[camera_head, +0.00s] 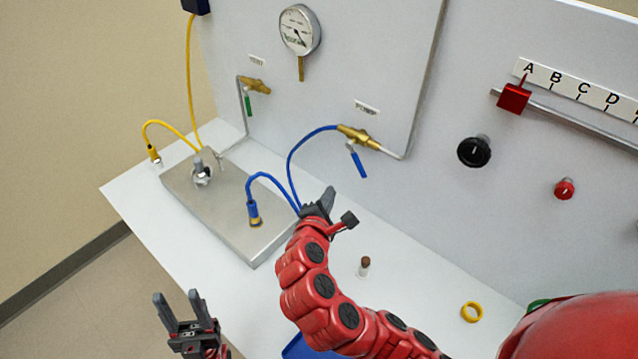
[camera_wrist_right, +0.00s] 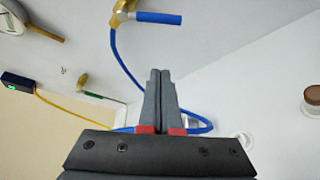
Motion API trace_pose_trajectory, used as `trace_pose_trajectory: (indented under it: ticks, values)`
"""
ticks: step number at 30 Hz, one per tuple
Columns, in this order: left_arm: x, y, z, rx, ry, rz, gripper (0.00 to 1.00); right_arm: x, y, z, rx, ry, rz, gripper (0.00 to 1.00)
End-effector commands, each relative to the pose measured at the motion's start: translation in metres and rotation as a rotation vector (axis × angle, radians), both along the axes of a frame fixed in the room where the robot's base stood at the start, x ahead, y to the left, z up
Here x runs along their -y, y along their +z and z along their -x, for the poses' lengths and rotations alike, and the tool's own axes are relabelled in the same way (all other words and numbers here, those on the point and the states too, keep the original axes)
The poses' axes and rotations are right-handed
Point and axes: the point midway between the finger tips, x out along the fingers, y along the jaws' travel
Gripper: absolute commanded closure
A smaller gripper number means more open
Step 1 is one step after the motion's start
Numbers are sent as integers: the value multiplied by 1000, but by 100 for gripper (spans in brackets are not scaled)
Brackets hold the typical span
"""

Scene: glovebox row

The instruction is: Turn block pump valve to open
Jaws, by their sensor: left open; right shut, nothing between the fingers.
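A flat metal block (camera_head: 235,240) lies on the white bench with a silver fitting (camera_head: 201,172) and a small upright lever (camera_head: 219,161) on top. A blue hose (camera_head: 290,165) runs from the brass PUMP valve (camera_head: 357,135) on the panel to a brass port (camera_head: 255,219) on the block. The PUMP valve's blue handle (camera_head: 358,162) slants downward; it also shows in the right wrist view (camera_wrist_right: 158,17). My right gripper (camera_head: 329,200) is shut and empty, beside the block's right end, hiding part of the hose. My left gripper (camera_head: 178,301) is open and empty, low in front of the bench.
A yellow hose (camera_head: 190,75) reaches the bench's left end. A brown-capped vial (camera_head: 364,266) and yellow ring (camera_head: 471,312) sit on the bench. Knobs (camera_head: 474,151) are on the right.

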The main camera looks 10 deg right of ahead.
Motion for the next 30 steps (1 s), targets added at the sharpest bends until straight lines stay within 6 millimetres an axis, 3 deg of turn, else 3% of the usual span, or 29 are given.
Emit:
trace_pose_trajectory:
  ticks: [20, 24, 30]
  values:
    - [0, 44, 0, 0, 0, 0, 50, 44, -26, -85, -4, -4, 1, 100]
    - [0, 60, 0, 1, 0, 0, 50, 55, -11, -72, -1, -1, 0, 100]
    - [0, 69, 0, 1, 0, 0, 50, 66, -4, -64, -1, -1, 0, 100]
